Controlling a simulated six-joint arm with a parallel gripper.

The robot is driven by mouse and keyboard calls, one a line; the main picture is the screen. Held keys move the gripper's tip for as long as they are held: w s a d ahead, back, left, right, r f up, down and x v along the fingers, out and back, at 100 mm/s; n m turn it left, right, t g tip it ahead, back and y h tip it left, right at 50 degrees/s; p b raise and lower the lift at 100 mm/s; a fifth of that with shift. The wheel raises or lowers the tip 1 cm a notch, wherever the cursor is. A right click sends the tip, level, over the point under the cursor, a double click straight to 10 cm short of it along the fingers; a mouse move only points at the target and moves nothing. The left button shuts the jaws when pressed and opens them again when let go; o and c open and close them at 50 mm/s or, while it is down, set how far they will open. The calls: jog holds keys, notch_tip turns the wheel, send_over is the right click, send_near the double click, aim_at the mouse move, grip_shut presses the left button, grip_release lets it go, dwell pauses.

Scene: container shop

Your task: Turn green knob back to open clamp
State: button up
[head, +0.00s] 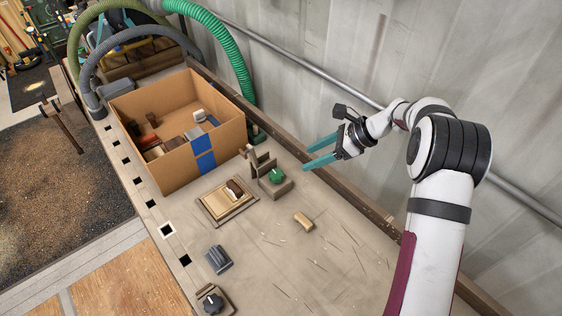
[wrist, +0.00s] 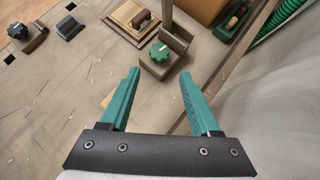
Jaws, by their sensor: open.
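The green knob (head: 277,175) sits on a small brown wooden clamp (head: 264,165) with an upright part, near the back of the bench by the wall. In the wrist view the green knob (wrist: 159,51) is just beyond my fingertips, between their lines, and its top shows a white mark. My gripper (head: 313,151) has teal fingers, spread apart and empty, to the right of the knob and above the bench in the head view. In the wrist view my gripper (wrist: 158,72) is open, with nothing between its fingers. Whether the clamp holds anything, I cannot tell.
A cardboard box (head: 168,171) with several items stands left of the clamp. A framed wooden plate (head: 228,203), a small wood block (head: 303,220), a grey block (head: 218,259) and a black knob (head: 212,303) lie nearer. A green hose (head: 237,62) runs behind the box.

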aim_at(276, 174)
jog(key=x, duration=1.2)
jog(key=shift+a+f, duration=0.1)
jog(key=shift+a, duration=0.15)
